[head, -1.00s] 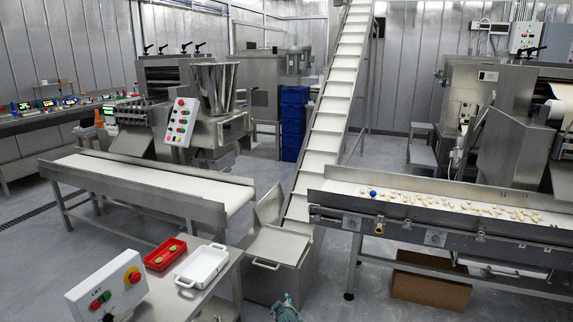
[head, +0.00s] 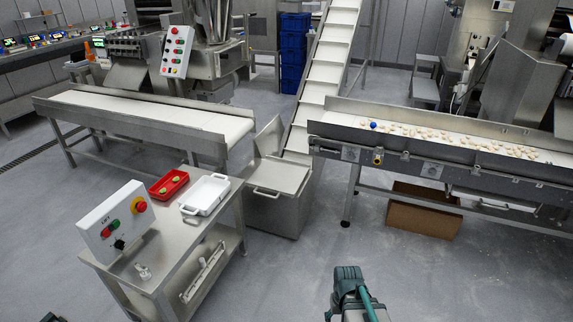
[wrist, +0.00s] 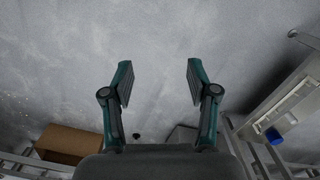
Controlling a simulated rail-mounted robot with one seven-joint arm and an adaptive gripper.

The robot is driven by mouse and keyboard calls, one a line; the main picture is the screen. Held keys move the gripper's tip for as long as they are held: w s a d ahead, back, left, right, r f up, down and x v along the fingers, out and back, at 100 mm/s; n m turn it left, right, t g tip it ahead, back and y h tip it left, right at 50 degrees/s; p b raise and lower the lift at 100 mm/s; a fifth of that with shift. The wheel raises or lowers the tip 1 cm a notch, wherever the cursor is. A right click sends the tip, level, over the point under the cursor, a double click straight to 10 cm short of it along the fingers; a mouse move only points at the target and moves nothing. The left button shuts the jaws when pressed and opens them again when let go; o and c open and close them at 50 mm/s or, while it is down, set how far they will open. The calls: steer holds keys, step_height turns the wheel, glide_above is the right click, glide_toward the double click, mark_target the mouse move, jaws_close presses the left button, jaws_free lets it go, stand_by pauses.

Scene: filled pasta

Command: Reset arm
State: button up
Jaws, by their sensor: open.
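My gripper (wrist: 160,82) shows in the wrist view with its two dark, teal-backed fingers spread wide apart. Nothing is between them; grey floor lies beyond. In the head view, a teal and grey part of my arm (head: 350,292) rises at the bottom edge, right of the middle, over bare floor. It appears clear of the steel table and the conveyors.
The right conveyor (head: 440,150) carries pasta and a blue ball (head: 373,125). A cardboard box (head: 425,215) lies beneath. Floor in front is free.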

steer(key=s+f+g, duration=0.2)
steer(key=s+f, duration=0.2)
steer(key=s, duration=0.4)
steer(key=s+f+g+p, duration=0.1)
steer(key=s+f, duration=0.3)
steer(key=s, duration=0.5)
steer(key=s+f+g+p, duration=0.1)
steer(key=s+f+g, duration=0.2)
steer(key=s, duration=0.6)
steer(key=shift+s+f, duration=0.25)
steer(key=shift+f, duration=0.7)
